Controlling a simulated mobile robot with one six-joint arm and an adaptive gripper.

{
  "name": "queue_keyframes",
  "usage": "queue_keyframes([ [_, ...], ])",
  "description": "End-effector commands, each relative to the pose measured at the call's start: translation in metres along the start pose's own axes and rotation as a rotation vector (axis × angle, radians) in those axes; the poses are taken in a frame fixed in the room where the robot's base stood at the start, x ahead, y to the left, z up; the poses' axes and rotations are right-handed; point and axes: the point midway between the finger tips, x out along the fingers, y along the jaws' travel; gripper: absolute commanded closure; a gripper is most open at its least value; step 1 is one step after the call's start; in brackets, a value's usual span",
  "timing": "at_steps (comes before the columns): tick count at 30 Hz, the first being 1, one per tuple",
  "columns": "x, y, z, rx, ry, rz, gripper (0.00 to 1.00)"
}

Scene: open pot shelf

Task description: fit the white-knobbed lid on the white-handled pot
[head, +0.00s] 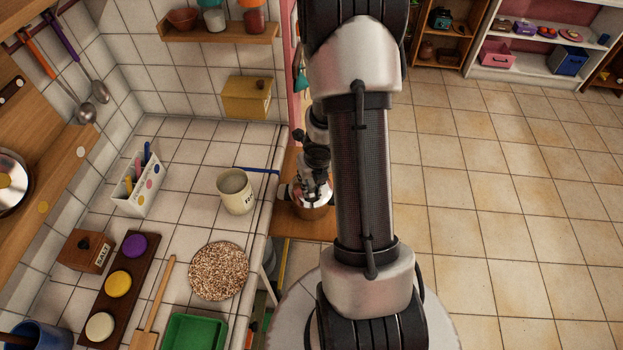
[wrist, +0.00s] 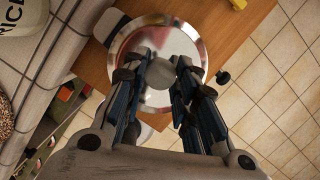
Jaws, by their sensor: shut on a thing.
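My gripper (wrist: 160,74) is shut on the pale grey-white knob (wrist: 157,75) of a shiny metal lid (wrist: 150,35). The wrist view looks down on the lid, with my fingers covering part of it. A pale handle-like piece (wrist: 109,25) juts out at the lid's upper left, and seems to belong to the white-handled pot beneath. The pot's body is mostly hidden, so I cannot tell whether the lid touches its rim. In the head view, my gripper (head: 312,190) is over a shiny metal pot or lid (head: 314,212) at the wooden surface, partly hidden by my arm.
The wooden surface (head: 300,226) adjoins the tiled counter (head: 200,155). A cream canister (head: 236,192), a speckled round mat (head: 218,271) and a green tray (head: 193,333) stand near the counter's edge. A small dark object (wrist: 223,77) shows right of my fingers. Open tiled floor (head: 500,200) lies right.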

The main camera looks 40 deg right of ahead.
Motion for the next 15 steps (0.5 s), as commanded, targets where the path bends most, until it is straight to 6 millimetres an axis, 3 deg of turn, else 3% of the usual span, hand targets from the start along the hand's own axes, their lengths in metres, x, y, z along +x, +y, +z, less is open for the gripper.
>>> queue_keyframes([
  [15,0.0026,0.0,-0.0005,0.0,-0.001,0.0,1.0],
])
